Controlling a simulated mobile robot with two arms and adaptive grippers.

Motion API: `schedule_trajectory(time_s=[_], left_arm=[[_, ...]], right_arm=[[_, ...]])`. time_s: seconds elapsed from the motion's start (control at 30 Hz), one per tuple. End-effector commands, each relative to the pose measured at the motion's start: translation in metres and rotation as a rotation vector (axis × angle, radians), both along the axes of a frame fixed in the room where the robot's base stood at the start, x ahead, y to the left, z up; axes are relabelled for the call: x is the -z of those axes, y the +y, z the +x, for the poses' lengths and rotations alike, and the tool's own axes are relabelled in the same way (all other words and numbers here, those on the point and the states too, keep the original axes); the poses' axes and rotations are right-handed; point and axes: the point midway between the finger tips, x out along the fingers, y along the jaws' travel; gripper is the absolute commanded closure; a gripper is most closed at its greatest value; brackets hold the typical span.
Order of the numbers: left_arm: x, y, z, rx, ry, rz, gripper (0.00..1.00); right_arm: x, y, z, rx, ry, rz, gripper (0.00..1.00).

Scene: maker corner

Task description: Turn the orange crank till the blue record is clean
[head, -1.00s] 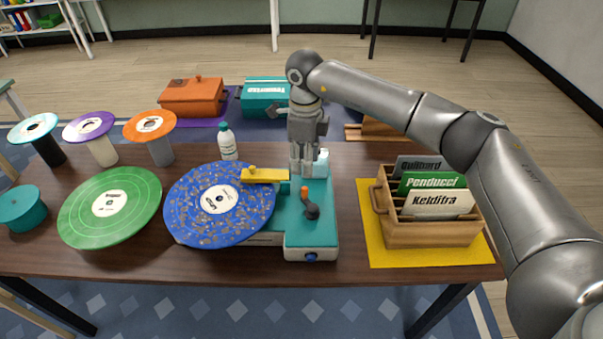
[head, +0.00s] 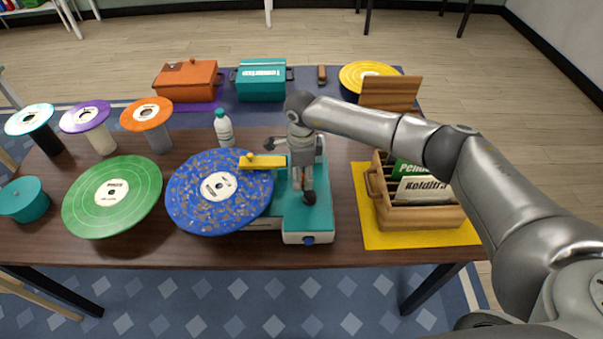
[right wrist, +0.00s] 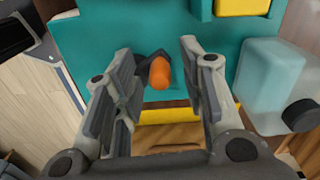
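The blue record (head: 200,207) lies flat on the left of a teal and white machine (head: 318,222), with brown-gold specks scattered over its blue surface. A yellow bar (head: 262,161) reaches from the machine over the record's edge. The orange crank knob (right wrist: 159,73) shows in the right wrist view on a dark arm. My right gripper (head: 303,186) points down over the machine and largely hides the crank in the head view. In the right wrist view my right gripper (right wrist: 158,56) is open, one finger on each side of the knob, with gaps. My left gripper is out of view.
A crate (head: 420,216) of sleeves stands right on a yellow mat (head: 370,238). A green record (head: 135,205) lies left. A white bottle (head: 223,128) stands behind the blue record. An orange box (head: 188,82) and a teal box (head: 262,82) stand further back.

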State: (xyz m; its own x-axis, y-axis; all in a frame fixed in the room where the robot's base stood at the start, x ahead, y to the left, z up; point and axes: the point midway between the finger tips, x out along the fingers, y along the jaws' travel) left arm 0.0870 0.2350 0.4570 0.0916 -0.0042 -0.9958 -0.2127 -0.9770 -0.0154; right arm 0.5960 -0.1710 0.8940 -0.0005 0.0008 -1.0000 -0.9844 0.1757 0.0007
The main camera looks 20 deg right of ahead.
Motion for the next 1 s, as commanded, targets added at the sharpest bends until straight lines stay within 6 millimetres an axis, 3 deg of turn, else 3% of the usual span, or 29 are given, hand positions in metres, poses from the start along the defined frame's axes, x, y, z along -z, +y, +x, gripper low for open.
schedule_trajectory(time_s=[0.37,0.67,1.0], left_arm=[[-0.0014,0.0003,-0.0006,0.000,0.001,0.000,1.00],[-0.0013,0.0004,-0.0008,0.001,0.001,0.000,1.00],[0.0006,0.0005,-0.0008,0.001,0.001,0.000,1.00]], right_arm=[[0.0076,-0.0005,-0.0001,0.001,-0.001,-0.001,0.62],[0.0072,-0.0004,0.0000,0.001,0.000,-0.001,0.99],[0.0076,-0.0015,0.0004,0.025,-0.001,-0.001,1.00]])
